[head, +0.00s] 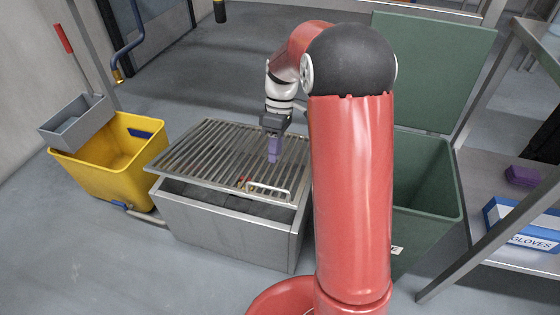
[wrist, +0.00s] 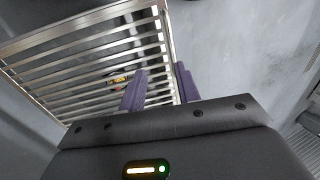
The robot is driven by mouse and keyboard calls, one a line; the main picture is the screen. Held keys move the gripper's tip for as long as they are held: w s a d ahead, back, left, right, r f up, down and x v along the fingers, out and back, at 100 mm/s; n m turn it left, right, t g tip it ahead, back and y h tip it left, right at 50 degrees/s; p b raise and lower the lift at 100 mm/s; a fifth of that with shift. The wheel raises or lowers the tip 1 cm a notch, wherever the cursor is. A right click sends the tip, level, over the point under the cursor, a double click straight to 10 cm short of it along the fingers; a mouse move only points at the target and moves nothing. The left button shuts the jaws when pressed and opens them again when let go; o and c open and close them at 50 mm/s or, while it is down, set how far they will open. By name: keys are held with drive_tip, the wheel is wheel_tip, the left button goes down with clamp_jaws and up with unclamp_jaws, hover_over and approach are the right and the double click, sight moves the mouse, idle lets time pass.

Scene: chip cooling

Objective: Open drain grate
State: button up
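The drain grate (head: 205,150) is a panel of metal bars on top of a steel box (head: 225,225). Its front edge sits above the box rim, with a dark gap under it. A pale U-shaped handle (head: 268,187) is near its front right. My gripper (head: 273,150) points down over the right part of the grate, behind the handle. In the wrist view the two purple fingers (wrist: 161,85) are apart, with nothing clearly held. The grate (wrist: 85,62) fills the left there, and its edge bar runs between the fingers in the picture; I cannot tell if they touch. My arm hides the grate's right side.
A yellow mop bucket (head: 110,150) with a grey tray (head: 77,122) stands left of the box. A green bin (head: 425,185) with its lid up stands to the right. A steel shelf (head: 495,215) holds a glove box (head: 530,228). A small red-yellow thing (wrist: 118,80) shows among the bars.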

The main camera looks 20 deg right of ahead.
drive_tip(key=shift+s+a+f, duration=0.35)
drive_tip(key=shift+f, duration=0.1)
